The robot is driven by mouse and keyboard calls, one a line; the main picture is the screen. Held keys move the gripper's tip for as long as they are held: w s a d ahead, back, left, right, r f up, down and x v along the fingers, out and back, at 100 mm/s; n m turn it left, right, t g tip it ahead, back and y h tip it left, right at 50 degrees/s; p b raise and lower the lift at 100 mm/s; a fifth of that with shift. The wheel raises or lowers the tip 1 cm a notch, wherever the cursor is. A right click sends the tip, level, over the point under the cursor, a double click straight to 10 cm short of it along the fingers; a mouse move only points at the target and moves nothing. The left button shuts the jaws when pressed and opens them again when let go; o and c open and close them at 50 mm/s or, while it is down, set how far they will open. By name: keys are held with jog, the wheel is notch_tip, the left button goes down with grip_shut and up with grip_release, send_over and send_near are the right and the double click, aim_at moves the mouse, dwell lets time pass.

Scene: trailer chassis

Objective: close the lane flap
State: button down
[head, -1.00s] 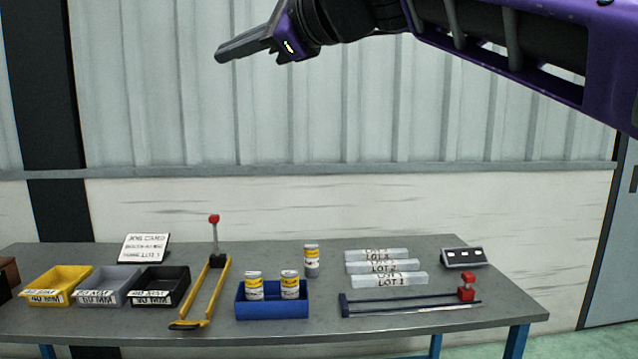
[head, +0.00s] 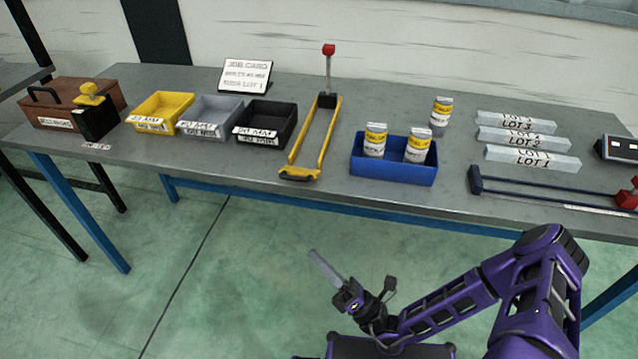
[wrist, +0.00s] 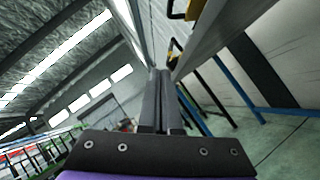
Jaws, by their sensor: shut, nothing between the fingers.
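A narrow yellow lane frame (head: 312,140) lies on the grey table, with two long rails and a rounded yellow piece with a dark part (head: 299,175) at its near end. I cannot tell which part is the flap. My gripper (head: 314,256) is shut and empty, below and in front of the table's near edge, apart from the lane. In the wrist view the shut fingers (wrist: 160,75) point along the table's edge, with small yellow pieces (wrist: 193,9) beyond, not clearly identifiable.
A blue bin (head: 393,170) with two cans stands right of the lane; another can (head: 441,113) stands behind. Black (head: 266,123), grey (head: 211,117) and yellow (head: 163,111) bins stand left. Open floor lies before the table (head: 480,205).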

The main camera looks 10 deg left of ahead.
aim_at(298, 174)
jog(key=w+a+r+m+t, duration=0.1)
jog(key=w+a+r, duration=0.1)
jog(key=w+r, duration=0.2)
jog(key=w+a+r+t+h, duration=0.1)
jog(key=w+a+r+t, duration=0.1)
jog(key=w+r, duration=0.3)
jog(key=shift+w+a+r+m, duration=0.25)
jog(key=shift+a+m, duration=0.15)
jog(key=shift+a, duration=0.35)
jog(key=shift+w+r+h+p, duration=0.1)
jog(key=shift+r+h+p, duration=0.05)
jog(key=shift+h+p, duration=0.2)
